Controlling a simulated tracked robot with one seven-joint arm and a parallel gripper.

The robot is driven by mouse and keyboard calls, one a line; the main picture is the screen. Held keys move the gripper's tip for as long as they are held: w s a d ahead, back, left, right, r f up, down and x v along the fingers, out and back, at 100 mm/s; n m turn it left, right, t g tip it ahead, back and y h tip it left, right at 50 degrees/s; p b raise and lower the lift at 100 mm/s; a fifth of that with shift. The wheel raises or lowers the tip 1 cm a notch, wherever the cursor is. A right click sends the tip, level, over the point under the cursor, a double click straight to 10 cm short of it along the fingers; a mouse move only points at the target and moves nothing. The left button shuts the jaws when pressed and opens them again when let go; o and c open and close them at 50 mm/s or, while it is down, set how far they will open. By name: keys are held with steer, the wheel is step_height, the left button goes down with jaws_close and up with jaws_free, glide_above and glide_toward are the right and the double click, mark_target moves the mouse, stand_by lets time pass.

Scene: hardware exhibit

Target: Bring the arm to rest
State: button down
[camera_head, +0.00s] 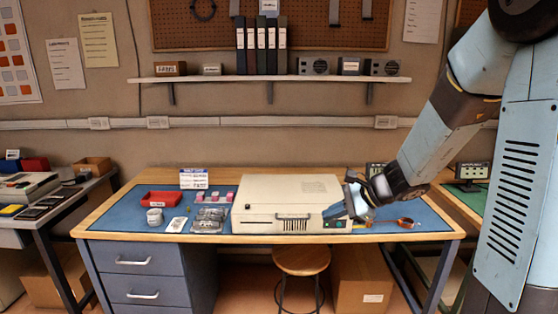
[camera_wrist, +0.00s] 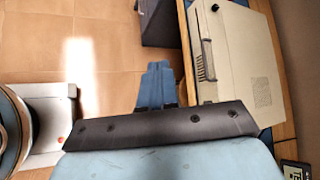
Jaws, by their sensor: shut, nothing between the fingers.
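My arm reaches in from the right in the head view. My gripper (camera_head: 338,217) is at the front right corner of a beige computer case (camera_head: 283,193) on the workbench. In the wrist view my gripper (camera_wrist: 157,68) shows as blue fingers held together, with nothing between them. The computer case (camera_wrist: 234,60) lies just to the right of the fingers there, and tiled floor shows to the left. I cannot tell whether the fingers touch the case.
The blue mat (camera_head: 410,212) on the bench holds a red tray (camera_head: 162,199), a white cup (camera_head: 154,216) and an orange-brown ring (camera_head: 405,222). A round stool (camera_head: 301,261) stands under the front edge. A shelf (camera_head: 330,79) with binders hangs above.

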steer(key=s+d+r+n+h, duration=0.3)
steer(key=s+r+n, duration=0.1)
steer(key=s, duration=0.3)
steer(key=s+d+r+n+t+h, duration=0.1)
steer(key=s+d+r+n+h, duration=0.2)
steer(key=s+n, duration=0.3)
steer(key=s+d+r+n+h, duration=0.3)
steer(key=s+r+n, duration=0.2)
steer(key=s, duration=0.3)
steer(key=shift+s+d+r, duration=0.2)
steer(key=shift+s+r, duration=0.2)
steer(key=shift+r, duration=0.2)
stand_by(0.6)
